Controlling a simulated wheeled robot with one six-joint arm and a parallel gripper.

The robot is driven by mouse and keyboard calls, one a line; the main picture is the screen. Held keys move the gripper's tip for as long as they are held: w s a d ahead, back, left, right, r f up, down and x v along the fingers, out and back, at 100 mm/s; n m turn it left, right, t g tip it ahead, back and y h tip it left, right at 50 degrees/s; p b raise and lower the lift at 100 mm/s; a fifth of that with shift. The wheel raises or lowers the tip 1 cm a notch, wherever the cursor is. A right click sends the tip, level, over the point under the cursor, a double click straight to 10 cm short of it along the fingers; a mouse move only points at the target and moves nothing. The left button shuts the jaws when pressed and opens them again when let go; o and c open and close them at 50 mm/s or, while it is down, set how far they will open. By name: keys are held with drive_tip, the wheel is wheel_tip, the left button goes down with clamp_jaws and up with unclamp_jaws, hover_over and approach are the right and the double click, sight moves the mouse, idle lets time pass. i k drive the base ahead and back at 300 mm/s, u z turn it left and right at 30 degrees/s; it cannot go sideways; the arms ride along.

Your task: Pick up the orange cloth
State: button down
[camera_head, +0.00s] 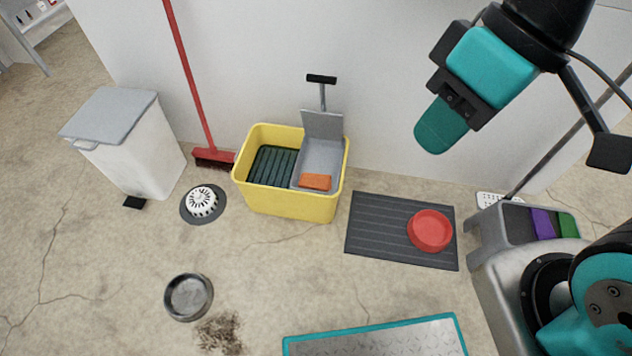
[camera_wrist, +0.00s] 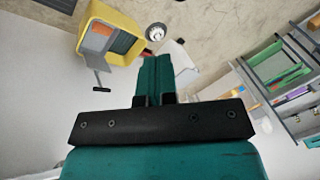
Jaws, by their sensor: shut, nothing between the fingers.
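The orange cloth (camera_head: 315,182) is a small folded block in the grey wringer (camera_head: 321,158) of the yellow mop bucket (camera_head: 290,207), near the front of the wringer. In the wrist view the orange cloth (camera_wrist: 103,29) shows small at the upper left, inside the yellow bucket (camera_wrist: 125,24). My gripper (camera_head: 436,138) is teal, shut and empty, in the air up and to the right of the bucket, well apart from the cloth. In the wrist view its closed fingers (camera_wrist: 155,75) point upward in the picture.
The wringer's upright plate and handle (camera_head: 322,92) rise behind the cloth. A red broom (camera_head: 190,80) and white bin (camera_head: 135,150) stand left. A dark mat (camera_head: 385,240) with a red bowl (camera_head: 431,230) lies right. A grey caddy (camera_head: 490,220) holds purple and green cloths.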

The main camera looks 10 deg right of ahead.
sight(309, 180)
drive_tip(key=u, duration=0.95)
drive_tip(key=i, duration=0.75)
drive_tip(key=z, duration=0.4)
